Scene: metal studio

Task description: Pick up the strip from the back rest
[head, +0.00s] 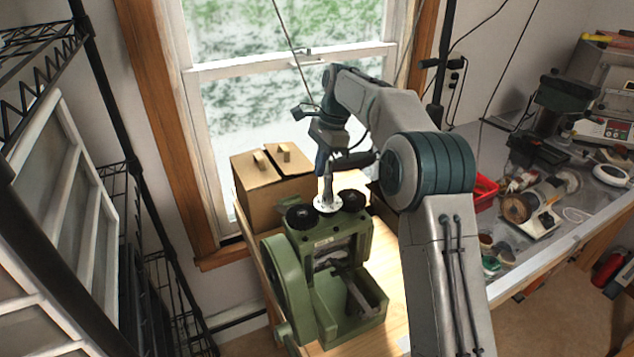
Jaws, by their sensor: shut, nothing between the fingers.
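A green rolling mill (340,250) stands on a wooden bench, with two black knobs and a pale dial (327,204) on its top. A rest (362,300) juts out from its front, toward the camera. The back side of the mill is hidden behind its body and my arm, so I cannot make out the back rest or a strip on it. My gripper (327,193) points down over or just behind the top of the mill, next to the dial. It looks narrow and shut, with nothing seen in it. Whether it touches the mill I cannot tell.
A cardboard box (272,190) stands behind the mill at left, by the window. A metal-topped table (490,285) at right holds a red bin (484,190), tools and machines. Black wire shelving (125,190) stands at left. The wooden bench (398,325) is bare at front right.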

